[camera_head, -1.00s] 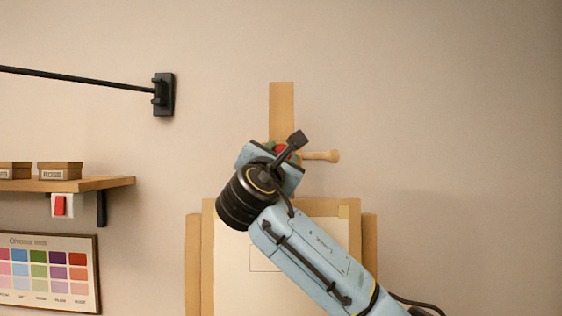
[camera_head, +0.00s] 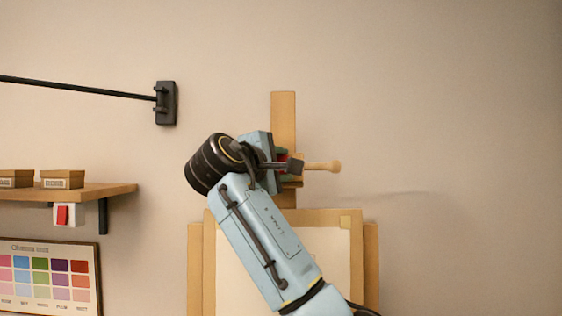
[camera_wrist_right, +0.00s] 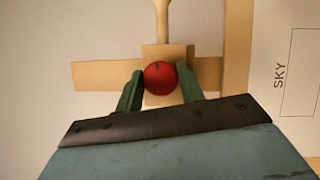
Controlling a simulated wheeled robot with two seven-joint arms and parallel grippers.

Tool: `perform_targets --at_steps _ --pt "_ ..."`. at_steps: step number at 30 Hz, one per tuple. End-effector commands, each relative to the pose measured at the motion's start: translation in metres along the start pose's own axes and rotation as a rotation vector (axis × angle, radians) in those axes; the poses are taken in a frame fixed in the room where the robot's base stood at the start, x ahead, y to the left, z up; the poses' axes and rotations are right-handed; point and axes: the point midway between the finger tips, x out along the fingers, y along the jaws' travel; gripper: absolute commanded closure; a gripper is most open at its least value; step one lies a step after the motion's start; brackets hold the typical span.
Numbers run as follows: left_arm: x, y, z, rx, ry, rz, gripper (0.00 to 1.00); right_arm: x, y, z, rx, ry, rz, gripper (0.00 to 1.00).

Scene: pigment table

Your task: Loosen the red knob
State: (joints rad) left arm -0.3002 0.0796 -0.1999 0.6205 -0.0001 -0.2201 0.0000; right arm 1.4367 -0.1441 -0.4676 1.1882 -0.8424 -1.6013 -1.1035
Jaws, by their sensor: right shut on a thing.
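The red knob (camera_wrist_right: 160,78) sits on a wooden block of the easel, with a dark mark near its top edge in the right wrist view. My right gripper (camera_wrist_right: 160,88) is shut on it, with one green finger on each side. In the head view the gripper (camera_head: 284,168) is at the easel's mast (camera_head: 283,120), and only a sliver of red shows behind it. A wooden handle (camera_head: 322,166) sticks out to the right of the block. My left gripper is not in view.
The easel board with pale paper (camera_head: 335,245) stands below. A shelf (camera_head: 110,190) with small boxes and a red switch (camera_head: 63,215) is at the left, above a colour chart (camera_head: 45,275). A black rod (camera_head: 80,85) runs to a wall bracket. The right wall is bare.

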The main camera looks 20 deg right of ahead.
Motion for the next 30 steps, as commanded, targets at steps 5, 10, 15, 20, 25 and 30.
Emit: perform_targets --at_steps 5,10,15,20,25,30 --pt "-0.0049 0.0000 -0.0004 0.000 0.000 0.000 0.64 -0.0001 0.0021 0.0008 0.067 -0.001 -0.035 0.85" --pt "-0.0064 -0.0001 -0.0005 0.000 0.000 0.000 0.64 -0.0003 0.0020 0.0005 0.101 0.000 -0.052 0.85" --pt "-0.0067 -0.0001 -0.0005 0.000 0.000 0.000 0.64 -0.0001 0.0018 0.0007 0.113 0.000 -0.058 0.85" --pt "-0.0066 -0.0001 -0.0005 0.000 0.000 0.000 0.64 -0.0001 0.0018 0.0007 0.114 0.000 -0.058 0.85" --pt "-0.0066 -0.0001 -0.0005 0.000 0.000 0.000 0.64 -0.0001 0.0018 0.0008 0.113 0.000 -0.057 0.61" --pt "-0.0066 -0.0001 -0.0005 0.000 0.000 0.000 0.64 0.0000 0.0015 0.0006 0.112 0.000 -0.058 0.41"
